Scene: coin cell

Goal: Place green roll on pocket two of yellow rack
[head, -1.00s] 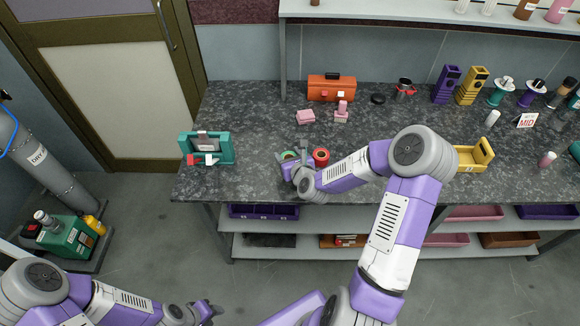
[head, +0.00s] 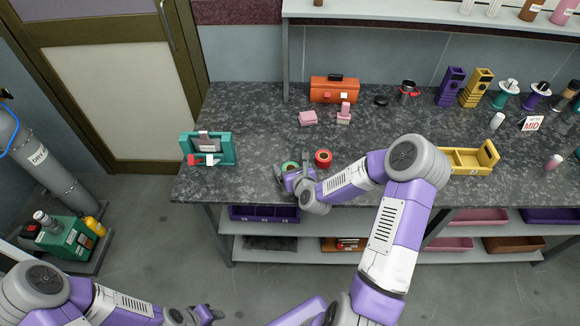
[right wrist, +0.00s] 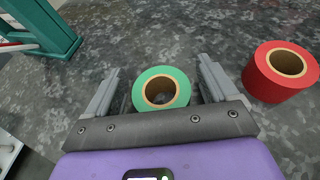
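The green roll (head: 289,166) stands on the dark speckled bench, partly covered by my right gripper in the head view. In the right wrist view the green roll (right wrist: 161,74) lies between the two spread fingers of my right gripper (right wrist: 158,82), with a small gap on each side. My right gripper (head: 286,175) is open. The yellow rack (head: 466,158) is right of my right arm, which hides its left end; its pockets are hard to make out. My left gripper (head: 207,314) is low over the floor, away from the bench; its fingers are too small to judge.
A red roll (head: 323,158) stands close right of the green one and also shows in the right wrist view (right wrist: 281,72). A teal stand (head: 222,149) is to the left. Pink blocks (head: 308,118) and an orange toolbox (head: 334,90) are behind. The bench between stand and rolls is clear.

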